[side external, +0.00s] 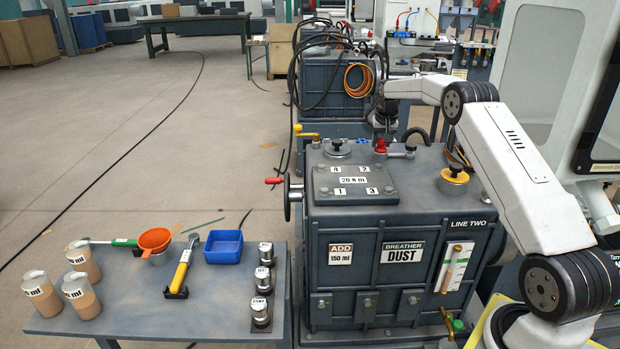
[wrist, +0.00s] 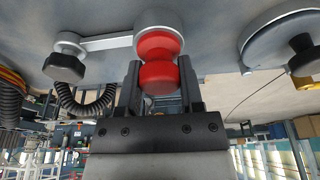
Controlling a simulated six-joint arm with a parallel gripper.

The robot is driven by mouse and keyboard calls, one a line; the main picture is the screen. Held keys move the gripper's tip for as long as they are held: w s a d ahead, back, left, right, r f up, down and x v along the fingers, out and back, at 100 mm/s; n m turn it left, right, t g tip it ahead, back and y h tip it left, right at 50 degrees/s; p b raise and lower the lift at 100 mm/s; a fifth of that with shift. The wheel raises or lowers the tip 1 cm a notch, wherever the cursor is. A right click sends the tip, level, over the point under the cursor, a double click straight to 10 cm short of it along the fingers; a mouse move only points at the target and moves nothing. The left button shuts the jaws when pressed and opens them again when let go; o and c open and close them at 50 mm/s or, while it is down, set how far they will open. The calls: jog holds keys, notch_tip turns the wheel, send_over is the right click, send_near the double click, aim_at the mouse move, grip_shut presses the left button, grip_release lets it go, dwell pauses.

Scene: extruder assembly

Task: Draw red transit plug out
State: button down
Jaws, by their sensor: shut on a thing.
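The red transit plug (wrist: 160,72) sits at a round grey port on the housing in the wrist view. It has a rounded, waisted shape. My gripper (wrist: 160,88) has one dark finger on each side of it and is shut on it. In the side view the red plug (side external: 380,146) shows small on top of the grey gearbox (side external: 400,205), beneath my gripper (side external: 383,128). The plug still appears to be at its port; how deep it sits is hidden.
A bolted cover plate (side external: 352,184) marked 20 N m lies left of the plug. A yellow-ringed cap (side external: 454,178) stands to the right. A side table (side external: 200,305) holds beakers, an orange funnel (side external: 155,240), a blue tray (side external: 223,247) and several small jars.

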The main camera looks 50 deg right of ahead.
jog(key=shift+r, duration=0.35)
dwell(0.3)
jog(key=shift+r, duration=3.4)
